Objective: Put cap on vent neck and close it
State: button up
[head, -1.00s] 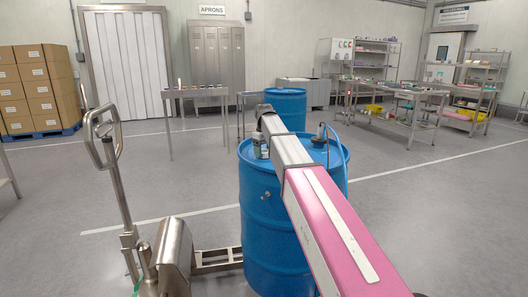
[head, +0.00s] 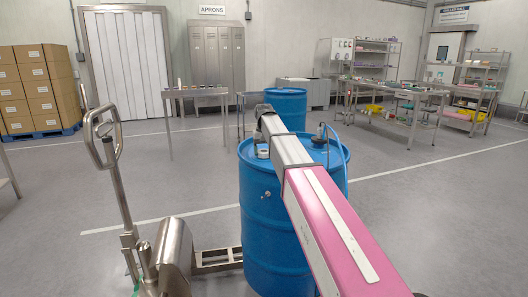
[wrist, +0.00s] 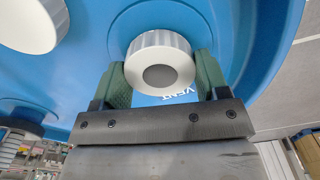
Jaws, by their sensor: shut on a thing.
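In the wrist view the cap (wrist: 158,40) is a pale, ribbed round piece with a grey centre. My gripper (wrist: 160,70) is shut on it, one green finger pad on each side. The word VENT shows on the blue drum (wrist: 90,65) just beside the cap. The vent neck is hidden behind the cap, and I cannot tell whether the cap touches it. In the head view the drum (head: 268,225) stands upright, and my arm hides my gripper and the cap.
A larger white round cap (wrist: 35,22) is on the drum at upper left in the wrist view. A dark fitting with a blue hose (head: 320,138) stands on the drum top. A pallet jack (head: 172,255) is left of the drum. A second drum (head: 287,105) stands behind.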

aim_at(264, 151)
jog(key=shift+m, duration=0.3)
jog(key=m, duration=0.3)
jog(key=o, duration=1.2)
notch_tip(264, 151, up, 11)
jog(key=shift+f, duration=0.1)
